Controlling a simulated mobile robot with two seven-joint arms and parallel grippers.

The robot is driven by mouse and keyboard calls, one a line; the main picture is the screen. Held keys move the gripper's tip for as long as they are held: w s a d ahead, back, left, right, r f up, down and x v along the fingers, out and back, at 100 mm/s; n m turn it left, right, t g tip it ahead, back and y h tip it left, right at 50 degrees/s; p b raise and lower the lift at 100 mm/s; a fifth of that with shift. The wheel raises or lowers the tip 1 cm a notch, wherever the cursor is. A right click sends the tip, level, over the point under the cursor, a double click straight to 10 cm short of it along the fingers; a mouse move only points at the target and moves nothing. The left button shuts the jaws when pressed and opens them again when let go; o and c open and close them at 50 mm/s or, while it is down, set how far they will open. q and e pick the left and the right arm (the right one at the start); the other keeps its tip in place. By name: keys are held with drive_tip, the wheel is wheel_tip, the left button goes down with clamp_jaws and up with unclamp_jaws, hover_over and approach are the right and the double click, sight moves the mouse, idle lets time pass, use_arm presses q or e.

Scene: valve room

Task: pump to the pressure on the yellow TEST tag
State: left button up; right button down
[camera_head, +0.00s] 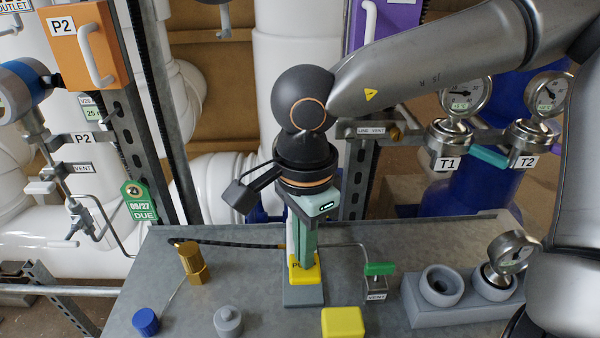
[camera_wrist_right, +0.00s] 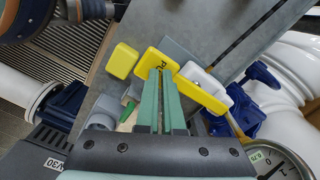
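The hand pump (camera_head: 304,296) stands on the grey bench, with a yellow part on a grey base. Its yellow top, with partly hidden lettering, and a yellow bar show in the wrist view (camera_wrist_right: 205,93). My right gripper (camera_head: 304,262) points down at it from above; its green fingertips (camera_wrist_right: 160,73) lie close together over the yellow part. I see nothing between them; contact is unclear. A gauge (camera_head: 512,252) sits tilted in a grey holder at the bench's right; its reading is too small to tell. No yellow TEST tag is readable. My left gripper is out of view.
A green-handled vent valve (camera_head: 379,268) stands right of the pump. A yellow block (camera_head: 343,322), grey cap (camera_head: 228,321), blue cap (camera_head: 146,320) and brass fitting (camera_head: 193,263) occupy the bench (camera_head: 265,295). Gauges T1 (camera_head: 465,96) and T2 (camera_head: 549,94) stand behind.

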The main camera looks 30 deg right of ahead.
drive_tip(key=shift+f+b, duration=0.3)
drive_tip(key=shift+f, duration=0.3)
wheel_tip(320, 180, up, 6)
drive_tip(key=p, duration=0.4)
drive_tip(key=shift+f, duration=0.2)
